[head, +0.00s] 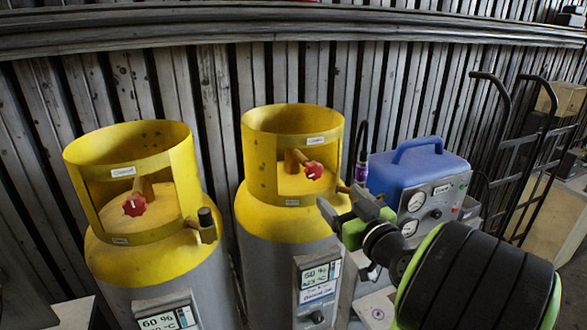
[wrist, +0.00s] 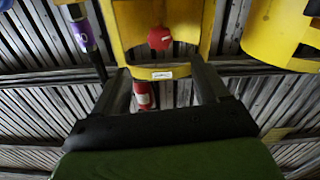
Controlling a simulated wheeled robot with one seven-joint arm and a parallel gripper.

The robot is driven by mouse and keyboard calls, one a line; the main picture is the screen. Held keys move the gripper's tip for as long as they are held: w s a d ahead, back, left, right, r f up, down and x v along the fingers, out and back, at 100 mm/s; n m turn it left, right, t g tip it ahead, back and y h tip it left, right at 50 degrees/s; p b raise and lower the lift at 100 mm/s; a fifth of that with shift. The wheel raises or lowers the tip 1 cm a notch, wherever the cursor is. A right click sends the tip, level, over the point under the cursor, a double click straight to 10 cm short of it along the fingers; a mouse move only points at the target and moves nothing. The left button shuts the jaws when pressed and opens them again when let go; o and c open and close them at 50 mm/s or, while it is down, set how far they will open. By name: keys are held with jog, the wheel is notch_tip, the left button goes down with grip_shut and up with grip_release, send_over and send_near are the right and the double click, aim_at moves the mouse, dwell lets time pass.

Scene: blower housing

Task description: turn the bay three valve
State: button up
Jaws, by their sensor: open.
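Two yellow-topped grey cylinders stand side by side, a left one (head: 140,255) and a middle one (head: 290,218). Each has an open yellow collar around a brass valve with a red knob, the left knob (head: 137,204) and the middle knob (head: 314,170). The small labels are too blurred to tell which is bay three. My gripper (head: 340,197) is open and empty, just right of the middle cylinder's collar. In the wrist view, a red knob (wrist: 159,38) shows inside a yellow collar (wrist: 127,28), beyond my open gripper (wrist: 160,78).
A blue-topped machine (head: 416,168) with gauges stands right of the middle cylinder, behind my arm. A purple-banded part (head: 362,172) is close to my gripper. A black hand truck (head: 520,150) stands at the right. A ribbed metal wall (head: 215,100) closes the back.

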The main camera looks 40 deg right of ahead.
aim_at(315, 173)
jog(key=p+x, duration=0.7)
jog(key=x, duration=0.8)
jog(key=shift+d, duration=0.1)
jog(key=c, duration=1)
